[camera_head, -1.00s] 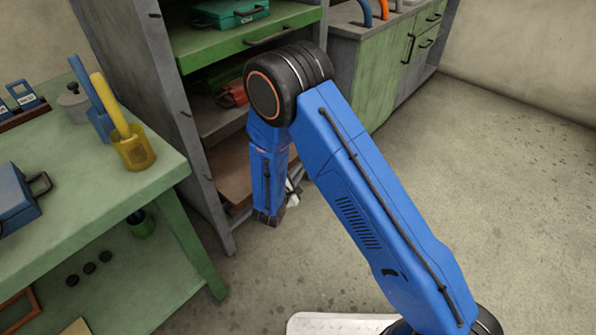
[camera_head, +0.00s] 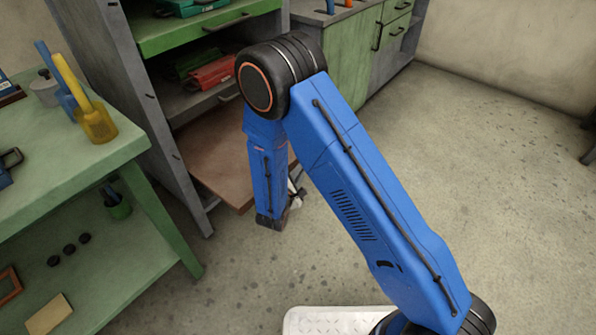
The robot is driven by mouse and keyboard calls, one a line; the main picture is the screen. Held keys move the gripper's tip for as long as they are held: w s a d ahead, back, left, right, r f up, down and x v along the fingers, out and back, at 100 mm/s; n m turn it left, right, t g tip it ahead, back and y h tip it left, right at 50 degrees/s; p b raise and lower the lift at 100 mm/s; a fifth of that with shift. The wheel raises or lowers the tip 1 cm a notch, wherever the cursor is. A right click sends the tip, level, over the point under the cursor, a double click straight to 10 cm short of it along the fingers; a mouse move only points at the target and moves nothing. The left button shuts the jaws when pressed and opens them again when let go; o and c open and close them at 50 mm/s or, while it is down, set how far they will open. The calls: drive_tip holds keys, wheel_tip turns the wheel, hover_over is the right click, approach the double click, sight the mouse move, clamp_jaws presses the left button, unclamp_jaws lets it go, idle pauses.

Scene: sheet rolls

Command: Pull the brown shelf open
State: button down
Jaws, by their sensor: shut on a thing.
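The brown shelf (camera_head: 215,165) is the low, flat brown board in the grey cabinet, left of my arm. It sticks out past the cabinet's front. My gripper (camera_head: 297,191) is mostly hidden behind my blue forearm; only a small pale and dark part shows at the shelf's front right. It is shut on the brown shelf at its front edge. The exact place of the grip and the shelf's handle are hidden.
Above, a grey shelf holds a red case (camera_head: 213,74), and a green shelf (camera_head: 205,28) has a dark handle. A green workbench (camera_head: 110,150) with a yellow cup (camera_head: 96,124) stands at the left. The floor (camera_head: 470,200) to the right is clear.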

drive_tip(key=c, duration=1.8)
unclamp_jaws()
drive_tip(key=shift+a, duration=0.1)
drive_tip(key=v, duration=1.7)
drive_tip(key=shift+s, duration=0.2)
drive_tip(key=shift+a, duration=0.1)
drive_tip(key=shift+r, duration=0.1)
